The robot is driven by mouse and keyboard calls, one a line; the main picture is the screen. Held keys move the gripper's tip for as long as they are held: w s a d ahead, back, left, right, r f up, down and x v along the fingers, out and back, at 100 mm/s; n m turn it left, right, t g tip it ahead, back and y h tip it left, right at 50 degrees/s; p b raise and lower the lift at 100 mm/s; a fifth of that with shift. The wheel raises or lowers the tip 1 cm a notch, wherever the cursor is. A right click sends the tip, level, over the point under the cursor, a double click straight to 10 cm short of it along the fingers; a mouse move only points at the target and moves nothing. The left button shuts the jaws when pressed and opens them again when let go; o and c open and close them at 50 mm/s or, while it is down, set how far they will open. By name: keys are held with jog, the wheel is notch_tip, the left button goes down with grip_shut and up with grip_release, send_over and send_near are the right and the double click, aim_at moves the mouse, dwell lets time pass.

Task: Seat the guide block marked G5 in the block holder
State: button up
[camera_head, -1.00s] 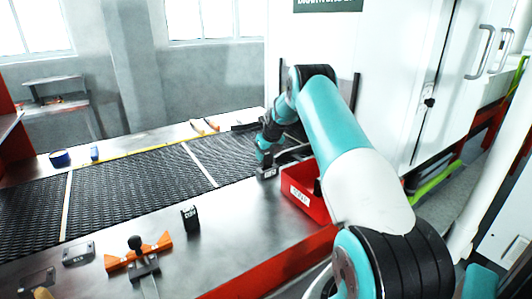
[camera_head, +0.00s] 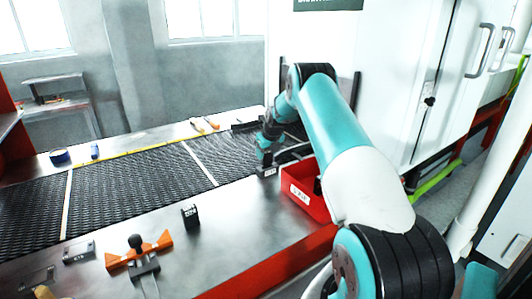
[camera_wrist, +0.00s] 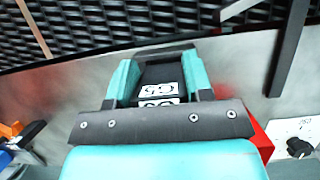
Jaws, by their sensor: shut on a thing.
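My gripper (camera_head: 266,163) is low over the bench at the belt's near edge, just left of the red bin. In the wrist view my gripper (camera_wrist: 158,85) has its two teal fingers shut on a dark block (camera_wrist: 158,72) with white labels. One label appears upside down and seems to read G5. The block's lower end (camera_head: 267,172) shows under the fingers in the head view; I cannot tell whether it touches the surface. I cannot pick out the block holder with certainty.
A red bin (camera_head: 296,204) stands right of my gripper. A black marked block (camera_head: 190,216) stands on the bench. An orange fixture with a black knob (camera_head: 137,250) is at front left, beside a grey plate (camera_head: 78,252). The mesh belt (camera_head: 130,187) runs behind.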

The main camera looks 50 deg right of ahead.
aim_at(266, 159)
jog(key=shift+f+b, duration=1.05)
jog(key=shift+f, duration=0.65)
jog(key=o, duration=1)
jog(key=shift+o, duration=0.5)
jog(key=shift+a, duration=0.1)
jog(key=b+v, duration=0.4)
jog(key=v, duration=1.3)
jog(key=shift+s+d+r, duration=0.15)
jog(key=shift+d+r, duration=0.05)
jog(key=shift+r, duration=0.05)
